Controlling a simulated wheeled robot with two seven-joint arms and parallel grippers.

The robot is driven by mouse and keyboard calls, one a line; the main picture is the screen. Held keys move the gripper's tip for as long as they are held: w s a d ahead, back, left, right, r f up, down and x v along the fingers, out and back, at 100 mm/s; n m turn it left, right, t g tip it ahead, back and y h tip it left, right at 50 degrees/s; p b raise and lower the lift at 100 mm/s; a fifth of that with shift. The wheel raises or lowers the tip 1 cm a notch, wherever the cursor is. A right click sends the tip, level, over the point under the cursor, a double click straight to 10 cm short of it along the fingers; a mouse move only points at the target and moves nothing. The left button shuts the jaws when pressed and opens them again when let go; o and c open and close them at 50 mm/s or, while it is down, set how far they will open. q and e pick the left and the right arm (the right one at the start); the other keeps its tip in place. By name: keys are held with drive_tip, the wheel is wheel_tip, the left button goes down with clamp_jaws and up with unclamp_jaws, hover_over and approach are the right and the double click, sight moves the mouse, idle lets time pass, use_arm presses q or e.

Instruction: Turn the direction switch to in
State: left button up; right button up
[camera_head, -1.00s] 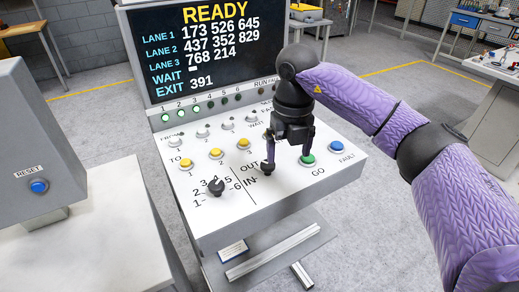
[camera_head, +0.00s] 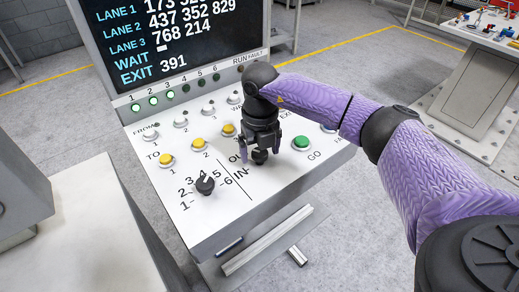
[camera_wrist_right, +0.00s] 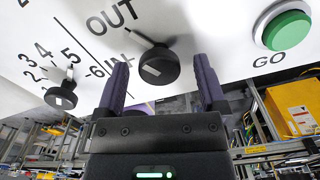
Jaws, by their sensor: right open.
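The direction switch is a black rotary knob (camera_head: 260,156) on the white sloped panel, beside the printed words OUT and IN. It also shows in the right wrist view (camera_wrist_right: 160,68), with a white mark on its face. Which word it points at I cannot tell for sure. My right gripper (camera_head: 260,158) is over the knob, fingers down. In the right wrist view the open fingers (camera_wrist_right: 162,72) stand on either side of the knob, with gaps visible; no grip on it shows. In the head view the gripper partly hides the knob and the OUT label. My left gripper is not in view.
A numbered black selector knob (camera_head: 205,185) sits left of the switch. A green GO button (camera_head: 301,143) is close on the right. Yellow buttons (camera_head: 228,130) and white ones lie behind. A display (camera_head: 180,45) rises at the back. A grey box (camera_head: 22,185) stands left.

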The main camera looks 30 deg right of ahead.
clamp_jaws()
idle(0.4)
drive_tip(key=n, duration=0.5)
drive_tip(key=shift+n, duration=0.4)
drive_tip(key=n, duration=0.6)
drive_tip(key=shift+r, duration=0.1)
idle(0.5)
unclamp_jaws()
